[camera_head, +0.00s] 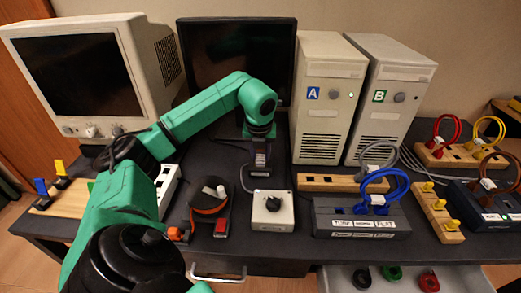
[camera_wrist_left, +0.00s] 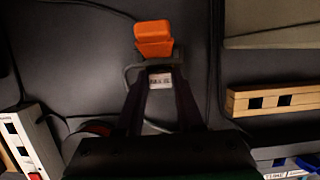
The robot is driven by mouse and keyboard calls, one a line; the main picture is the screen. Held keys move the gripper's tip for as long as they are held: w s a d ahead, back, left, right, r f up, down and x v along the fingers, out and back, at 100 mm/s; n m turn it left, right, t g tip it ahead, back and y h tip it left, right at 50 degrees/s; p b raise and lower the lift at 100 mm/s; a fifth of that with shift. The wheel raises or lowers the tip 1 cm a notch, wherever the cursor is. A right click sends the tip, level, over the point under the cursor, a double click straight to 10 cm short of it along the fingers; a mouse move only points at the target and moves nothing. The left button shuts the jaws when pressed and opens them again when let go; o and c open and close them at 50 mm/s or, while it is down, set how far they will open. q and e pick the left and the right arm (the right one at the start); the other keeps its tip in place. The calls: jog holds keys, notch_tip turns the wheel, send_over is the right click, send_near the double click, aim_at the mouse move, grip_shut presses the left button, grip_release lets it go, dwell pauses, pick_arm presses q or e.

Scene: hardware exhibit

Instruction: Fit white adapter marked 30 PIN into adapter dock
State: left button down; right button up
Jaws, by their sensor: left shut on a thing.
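My left gripper (camera_head: 261,163) points down over the middle of the desk, in front of the dark monitor. In the left wrist view the fingers (camera_wrist_left: 160,82) are shut on a small piece with a white face (camera_wrist_left: 160,80). Dark marks on that face are too small to read surely. An orange block (camera_wrist_left: 153,39) shows just beyond the fingertips; I cannot tell whether it joins the held piece. I cannot make out which thing is the adapter dock. My right gripper is not in view.
A white knob box (camera_head: 272,210) and a black-and-orange holder (camera_head: 209,207) stand in front of the gripper. A wooden socket block (camera_head: 328,183) and a grey labelled panel (camera_head: 345,218) with blue cables lie right. A white socket strip (camera_head: 168,186) lies left. Two PC towers (camera_head: 325,95) stand behind.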

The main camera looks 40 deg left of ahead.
pick_arm(q)
grip_release()
dwell(0.5)
dwell(0.3)
jog(key=p+v, duration=0.5)
jog(key=v, duration=0.2)
jog(key=shift+r, duration=0.3)
dwell(0.5)
